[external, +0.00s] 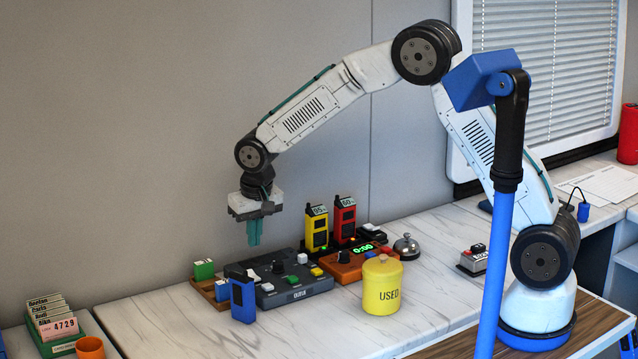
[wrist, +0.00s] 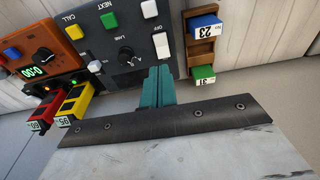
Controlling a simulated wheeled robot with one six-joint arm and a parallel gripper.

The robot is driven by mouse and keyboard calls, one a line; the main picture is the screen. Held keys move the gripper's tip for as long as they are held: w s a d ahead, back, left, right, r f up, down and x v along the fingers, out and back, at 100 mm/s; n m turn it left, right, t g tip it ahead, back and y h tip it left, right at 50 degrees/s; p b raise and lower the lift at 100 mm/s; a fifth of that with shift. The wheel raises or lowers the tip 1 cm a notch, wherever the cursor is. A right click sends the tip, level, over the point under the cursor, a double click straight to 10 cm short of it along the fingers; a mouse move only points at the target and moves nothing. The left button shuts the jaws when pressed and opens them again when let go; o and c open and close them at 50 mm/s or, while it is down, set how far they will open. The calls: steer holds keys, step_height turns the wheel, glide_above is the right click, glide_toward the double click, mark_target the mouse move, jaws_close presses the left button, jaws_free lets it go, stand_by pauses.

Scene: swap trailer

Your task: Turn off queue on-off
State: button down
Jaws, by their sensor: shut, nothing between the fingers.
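The queue box (external: 315,287) is a dark grey panel on the table, also in the wrist view (wrist: 110,42). It has a black knob (wrist: 126,56), a yellow and a green button, and several white controls. My gripper (external: 254,241) is shut and empty, pointing down, above the table and apart from the box in the external view. Its teal fingers (wrist: 160,72) show at the centre of the wrist view.
A blue device (external: 243,301) stands in front of the box's left end. A wooden tray (wrist: 201,51) with date blocks adjoins that end. Yellow (external: 316,230) and red (external: 344,220) radios stand behind, an orange timer (external: 348,270) and yellow canister (external: 382,289) to the right.

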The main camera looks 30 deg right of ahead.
step_height(320, 180, up, 6)
steer(key=s, duration=0.2)
steer(key=shift+s, duration=0.35)
steer(key=s+d+r, duration=0.4)
steer(key=s+d, duration=0.6)
steer(key=s, duration=0.1)
steer(key=s+d+r, duration=0.4)
steer(key=s+d, duration=0.6)
steer(key=s, duration=0.2)
steer(key=s+d+r, duration=0.4)
steer(key=s+d, duration=0.7)
steer(key=s, duration=0.1)
steer(key=shift+r, duration=0.2)
steer(key=shift+s+d, duration=0.1)
